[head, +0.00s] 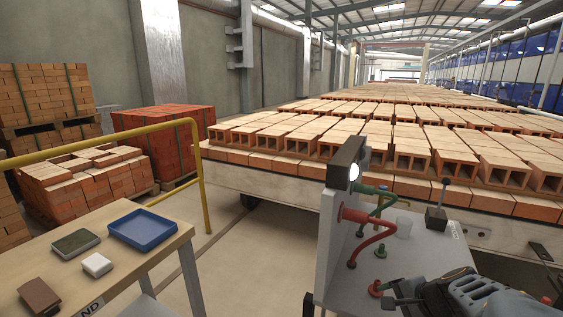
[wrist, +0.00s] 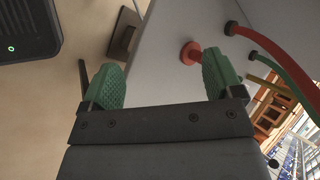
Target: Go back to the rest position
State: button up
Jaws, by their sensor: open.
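My gripper (wrist: 163,68) is in the wrist view, with its two green ribbed fingers wide apart and nothing between them. A red round fitting (wrist: 191,53) on a grey surface shows just beyond the right finger; I cannot tell whether they touch. In the head view my dark arm is at the lower right, low over the grey console (head: 415,240). The gripper's fingers are hard to make out there.
The console carries red and green hoses, a lamp box (head: 346,162) and a lever (head: 436,215). Behind it a long kiln car (head: 310,185) holds rows of hollow bricks. A wooden table (head: 125,262) with a blue tray (head: 143,229) stands left, near a yellow rail (head: 205,190).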

jog(key=s+a+r+n+g+h+p, duration=0.1)
jog(key=s+a+r+n+h+p, duration=0.1)
jog(key=s+a+r+n+p, duration=0.2)
jog(key=s+a+r+n+g+h+p, duration=0.1)
jog(key=s+a+r+n+p, duration=0.4)
jog(key=r+n, duration=0.5)
jog(key=shift+a+r+h+p, duration=0.4)
jog(key=shift+r+h+p, duration=0.45)
jog(key=shift+p, duration=0.3)
jog(key=shift+a, duration=0.1)
jog(key=shift+c, duration=0.3)
